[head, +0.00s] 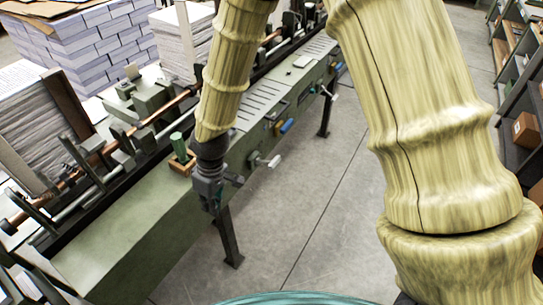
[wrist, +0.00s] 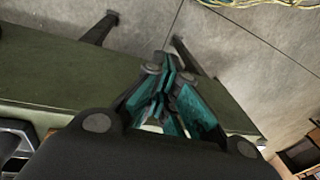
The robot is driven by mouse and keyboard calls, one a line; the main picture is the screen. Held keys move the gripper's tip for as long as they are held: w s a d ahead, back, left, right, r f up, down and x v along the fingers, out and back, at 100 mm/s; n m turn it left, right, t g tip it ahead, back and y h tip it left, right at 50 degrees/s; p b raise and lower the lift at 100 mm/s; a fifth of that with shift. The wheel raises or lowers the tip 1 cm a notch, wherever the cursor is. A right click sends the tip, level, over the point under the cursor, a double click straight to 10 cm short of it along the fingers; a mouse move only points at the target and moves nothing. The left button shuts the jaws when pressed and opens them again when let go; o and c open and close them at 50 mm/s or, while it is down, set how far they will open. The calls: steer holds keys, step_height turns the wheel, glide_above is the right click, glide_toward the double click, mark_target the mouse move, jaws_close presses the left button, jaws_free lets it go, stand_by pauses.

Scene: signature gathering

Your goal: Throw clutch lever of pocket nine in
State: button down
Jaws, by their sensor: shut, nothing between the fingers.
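My gripper (head: 212,207) hangs at the front edge of the long green gathering machine (head: 125,232), pointing down, with its fingers together and empty. In the wrist view its teal fingers (wrist: 165,66) meet over the machine's side and the floor. Several small levers stick out along the machine's front face. The nearest is a pale-handled lever (head: 268,161) just right of my gripper, apart from it as far as I can tell. Beyond it are a blue-handled lever (head: 286,126) and another pale one (head: 333,95). No pocket number is readable, so I cannot tell which belongs to pocket nine.
A green cylinder (head: 178,142) stands in a wooden holder (head: 184,162) on the machine top. Paper stacks (head: 90,40) fill the back left. Dark machine legs (head: 229,238) reach the floor. The grey floor (head: 310,190) beside the machine is clear; shelving (head: 513,75) stands at right.

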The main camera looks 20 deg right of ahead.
steer(key=s+d+f+m+b, duration=0.1)
steer(key=s+d+f+m, duration=0.2)
steer(key=f, duration=0.4)
steer(key=s+d+f+m, duration=0.1)
steer(key=s+d+f, duration=0.2)
steer(key=s+f, duration=0.25)
steer(key=s+d+f+m+b, duration=0.1)
steer(key=s+d+f, duration=0.25)
steer(key=f, duration=0.35)
steer(key=s+d+f+m+h, duration=0.1)
steer(key=s+d+f, duration=0.3)
steer(key=s+d, duration=0.1)
steer(key=s+d+f+m+h+b, duration=0.1)
steer(key=s+d+f+m, duration=0.1)
steer(key=s+d+f, duration=0.2)
steer(key=s+d, duration=0.1)
steer(key=s, duration=0.2)
steer(key=shift+s+f+m+t, duration=0.15)
steer(key=shift+s+m+t, duration=0.15)
steer(key=shift+s, duration=0.05)
